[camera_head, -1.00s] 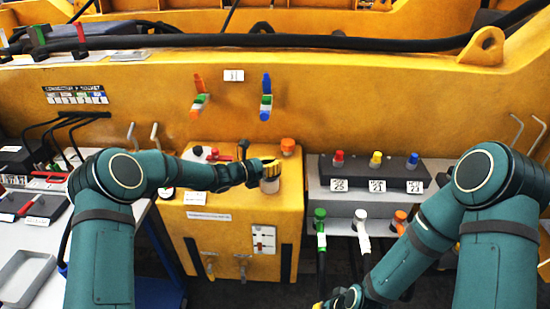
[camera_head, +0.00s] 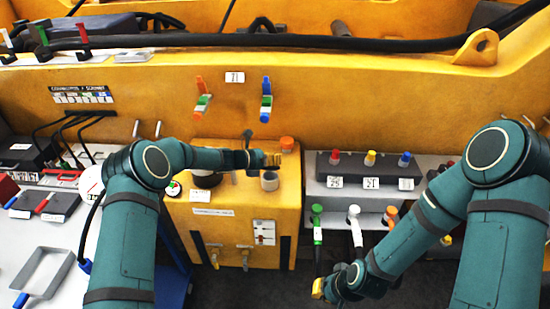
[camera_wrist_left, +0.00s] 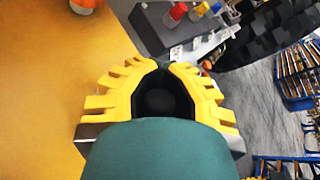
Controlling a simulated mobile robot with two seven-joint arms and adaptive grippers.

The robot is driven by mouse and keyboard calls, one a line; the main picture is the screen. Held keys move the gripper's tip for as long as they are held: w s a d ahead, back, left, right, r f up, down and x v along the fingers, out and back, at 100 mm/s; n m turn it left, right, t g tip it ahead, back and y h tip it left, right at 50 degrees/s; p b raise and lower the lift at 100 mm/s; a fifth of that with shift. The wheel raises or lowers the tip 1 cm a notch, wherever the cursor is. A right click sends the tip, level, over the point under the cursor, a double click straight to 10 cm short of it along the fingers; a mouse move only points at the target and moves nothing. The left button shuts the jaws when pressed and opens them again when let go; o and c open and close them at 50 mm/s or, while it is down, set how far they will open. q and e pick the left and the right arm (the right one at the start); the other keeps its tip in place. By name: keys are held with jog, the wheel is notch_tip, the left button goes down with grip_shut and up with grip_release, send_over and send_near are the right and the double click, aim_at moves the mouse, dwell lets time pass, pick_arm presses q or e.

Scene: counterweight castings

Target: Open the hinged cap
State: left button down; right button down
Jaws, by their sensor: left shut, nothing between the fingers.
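A yellow box (camera_head: 235,235) stands against the yellow wall. A short grey round neck (camera_head: 270,181) sits on its top, its upper end looking open and hollow. A dark upright piece (camera_head: 247,141) stands behind my left wrist; I cannot tell whether it is the hinged cap. My left gripper (camera_head: 273,160) is shut and empty just above and behind the neck in the picture. Its yellow fingers (camera_wrist_left: 165,68) also show in the left wrist view, closing at their tips. My right gripper (camera_head: 318,288) hangs low at bottom centre, small and partly hidden.
An orange cap (camera_head: 287,143) sits on the box just behind my left gripper. A dark connector block (camera_head: 370,172) with red, yellow and blue plugs stands to the right. Hanging levers are on the wall above. A grey tray (camera_head: 42,275) lies at lower left.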

pick_arm(q)
jog(key=shift+w+a+r, duration=0.15)
jog(key=shift+a+r, duration=0.05)
jog(key=shift+a, duration=0.05)
jog(key=c, duration=0.8)
grip_release()
jog(key=shift+a, duration=0.1)
jog(key=shift+o, duration=0.2)
jog(key=shift+f, duration=0.1)
jog(key=shift+d, duration=0.2)
jog(key=v, duration=1.2)
